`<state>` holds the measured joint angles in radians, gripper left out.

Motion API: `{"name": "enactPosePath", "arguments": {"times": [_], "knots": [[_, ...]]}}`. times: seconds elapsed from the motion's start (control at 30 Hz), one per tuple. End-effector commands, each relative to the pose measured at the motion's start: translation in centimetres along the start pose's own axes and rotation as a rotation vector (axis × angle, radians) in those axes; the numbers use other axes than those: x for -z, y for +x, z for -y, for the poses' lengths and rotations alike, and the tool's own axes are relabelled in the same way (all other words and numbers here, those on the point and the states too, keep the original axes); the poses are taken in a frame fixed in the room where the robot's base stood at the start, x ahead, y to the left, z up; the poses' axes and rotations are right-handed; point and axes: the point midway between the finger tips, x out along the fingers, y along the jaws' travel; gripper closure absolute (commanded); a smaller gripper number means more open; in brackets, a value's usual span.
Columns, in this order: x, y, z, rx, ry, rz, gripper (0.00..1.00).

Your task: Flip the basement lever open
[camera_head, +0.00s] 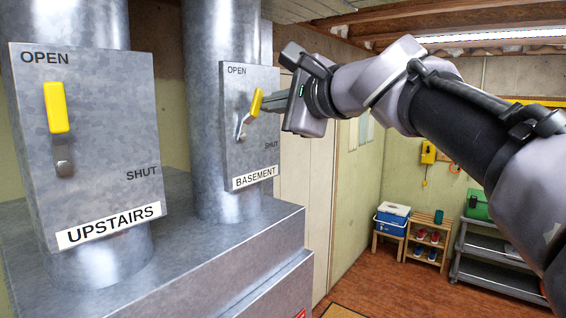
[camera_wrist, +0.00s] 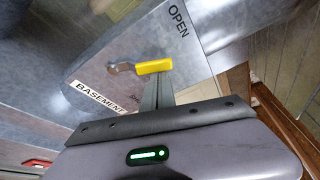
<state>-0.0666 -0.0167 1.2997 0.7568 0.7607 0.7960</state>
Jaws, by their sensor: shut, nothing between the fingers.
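The basement lever has a yellow handle (camera_head: 257,102) on a bent metal shank. It sits on a grey box with a BASEMENT label (camera_head: 255,177), OPEN at the top and SHUT at lower right. The handle points up and right from its pivot, between the two words. My gripper (camera_head: 266,104) is shut and empty, its fingertips at the handle's right side. In the wrist view the closed fingertips (camera_wrist: 157,80) lie right against the yellow handle (camera_wrist: 154,66), on its SHUT side; contact looks likely but is not certain.
A second box labelled UPSTAIRS (camera_head: 108,226) stands at left, its yellow lever (camera_head: 57,108) upright toward OPEN. Both boxes are on metal ducts (camera_head: 222,40). A cooler (camera_head: 391,218), a wooden shelf (camera_head: 428,238) and a grey cart (camera_head: 500,262) stand far back right.

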Motion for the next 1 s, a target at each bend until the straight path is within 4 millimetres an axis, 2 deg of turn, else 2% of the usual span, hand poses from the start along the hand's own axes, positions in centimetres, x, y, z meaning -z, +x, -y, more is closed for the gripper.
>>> {"name": "enactPosePath", "arguments": {"times": [0.03, 0.5, 1.0], "knots": [[-0.2, 0.0, -0.5, 0.014, -0.035, 0.002, 1.00], [-2.1, -0.7, -0.1, 0.109, -0.310, 0.001, 1.00], [-2.6, -0.9, 0.1, 0.132, -0.376, 0.001, 1.00]]}}
